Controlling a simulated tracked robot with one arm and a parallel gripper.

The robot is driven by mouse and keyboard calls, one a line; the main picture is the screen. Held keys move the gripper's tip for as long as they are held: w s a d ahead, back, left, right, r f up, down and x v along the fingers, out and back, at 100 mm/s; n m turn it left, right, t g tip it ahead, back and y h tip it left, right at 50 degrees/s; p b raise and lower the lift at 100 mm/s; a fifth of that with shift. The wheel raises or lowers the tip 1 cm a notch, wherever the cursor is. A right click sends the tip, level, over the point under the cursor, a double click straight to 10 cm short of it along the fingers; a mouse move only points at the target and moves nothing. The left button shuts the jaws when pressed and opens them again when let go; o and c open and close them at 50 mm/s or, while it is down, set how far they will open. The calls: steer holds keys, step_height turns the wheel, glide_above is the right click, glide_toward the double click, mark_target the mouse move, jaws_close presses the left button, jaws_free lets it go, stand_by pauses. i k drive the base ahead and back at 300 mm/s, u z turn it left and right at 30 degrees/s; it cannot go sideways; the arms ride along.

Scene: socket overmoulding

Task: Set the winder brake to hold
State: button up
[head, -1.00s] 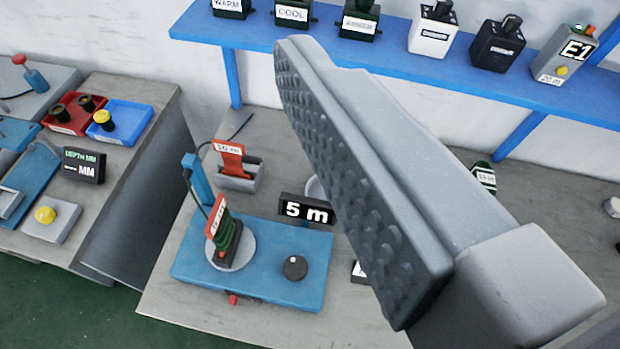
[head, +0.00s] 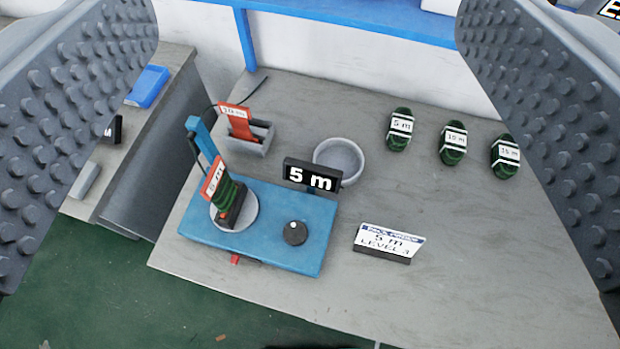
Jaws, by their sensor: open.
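The winder (head: 265,255) is a blue flat unit on the grey bench, left of centre. It carries a round pale plate with a dark green coil (head: 229,203) and a red "5 m" tag. A black knob (head: 295,232) with a pale mark sits on its right part. A black display (head: 311,176) behind the knob reads "5 m". A small red tab (head: 235,259) sticks out at the front edge. I cannot tell which control is the brake. My gripper (head: 306,110) is open and empty, its two studded fingers wide apart on either side of the view, above the bench.
A card holder (head: 250,135) with a red tag stands behind the winder. A grey round bowl (head: 339,160) is behind the display. Three green coils (head: 454,143) lie at the back right. The front right bench is clear.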

mark_target(234, 258)
steer(key=z, duration=0.65)
steer(key=k, duration=1.9)
steer(key=u, duration=0.65)
steer(key=i, duration=0.95)
steer(key=z, duration=0.05)
